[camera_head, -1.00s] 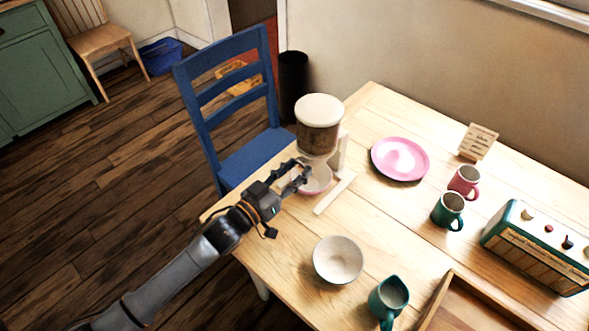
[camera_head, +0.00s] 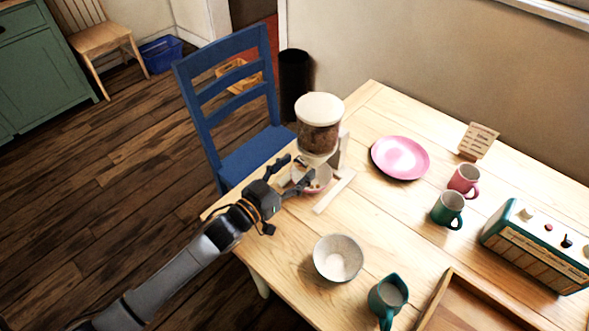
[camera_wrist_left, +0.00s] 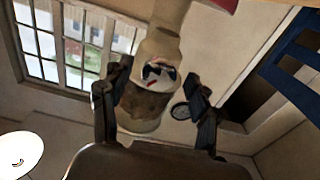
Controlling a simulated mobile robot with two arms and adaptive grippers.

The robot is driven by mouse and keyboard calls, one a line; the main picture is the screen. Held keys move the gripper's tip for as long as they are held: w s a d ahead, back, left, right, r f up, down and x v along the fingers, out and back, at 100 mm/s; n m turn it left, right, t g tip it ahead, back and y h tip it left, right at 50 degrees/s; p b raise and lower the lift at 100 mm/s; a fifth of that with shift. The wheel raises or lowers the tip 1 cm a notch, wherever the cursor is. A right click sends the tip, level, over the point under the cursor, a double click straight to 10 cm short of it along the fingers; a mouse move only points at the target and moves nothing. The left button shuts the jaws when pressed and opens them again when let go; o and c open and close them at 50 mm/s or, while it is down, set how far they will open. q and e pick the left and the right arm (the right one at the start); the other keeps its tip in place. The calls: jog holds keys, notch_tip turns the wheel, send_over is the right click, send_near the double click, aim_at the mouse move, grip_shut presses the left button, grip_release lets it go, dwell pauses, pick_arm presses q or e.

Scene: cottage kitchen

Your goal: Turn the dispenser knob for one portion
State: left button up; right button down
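A white bowl (camera_head: 338,259) and a teal jug (camera_head: 388,296) stand near the front edge. A pink plate (camera_head: 400,158), two mugs (camera_head: 447,209), a small card (camera_head: 478,141) and a teal radio (camera_head: 535,248) are to the right. A blue chair (camera_head: 245,160) stands behind the dispenser.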

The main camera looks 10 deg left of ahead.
pick_arm(q)
jog(key=shift+s+a+f, duration=0.1)
jog(key=shift+s+a, duration=0.05)
jog(key=shift+s, duration=0.1)
jog(key=v, duration=1.1)
jog(key=shift+s, duration=0.2)
jog(key=shift+a, duration=0.1)
